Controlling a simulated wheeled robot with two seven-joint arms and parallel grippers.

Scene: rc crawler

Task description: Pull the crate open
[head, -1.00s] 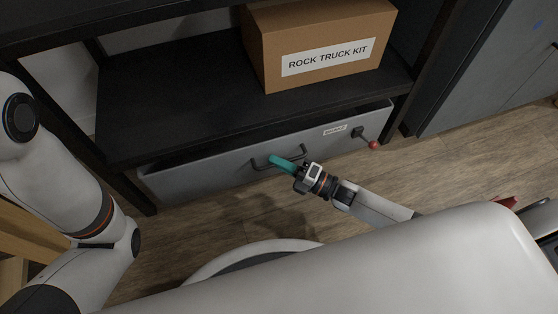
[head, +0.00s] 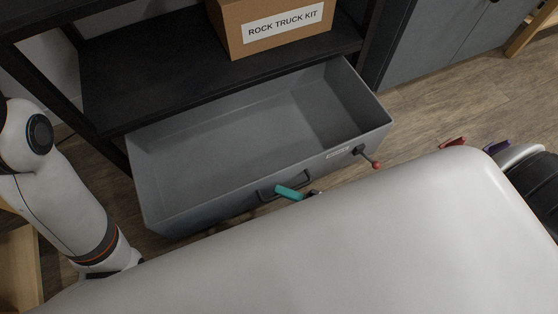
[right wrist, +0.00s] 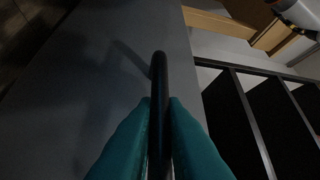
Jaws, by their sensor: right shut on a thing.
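The grey crate (head: 190,208) is pulled out from under the black shelf like a drawer, and its inside looks empty. Its dark bar handle (head: 303,178) is on the front face. My right gripper (head: 286,191) has its teal fingers at the handle; most of that arm is hidden behind my white body. In the right wrist view, the teal fingers (right wrist: 160,112) are closed on both sides of the handle bar (right wrist: 160,72). My left arm shows at the left, but its gripper is out of view.
A lever with a red knob (head: 376,165) sticks out at the right of the crate's front. A cardboard box (head: 260,45) labelled ROCK TRUCK KIT stands on the black shelf (head: 150,75) above. Grey cabinets (head: 420,50) stand at the right. Wooden floor (head: 470,95) is clear there.

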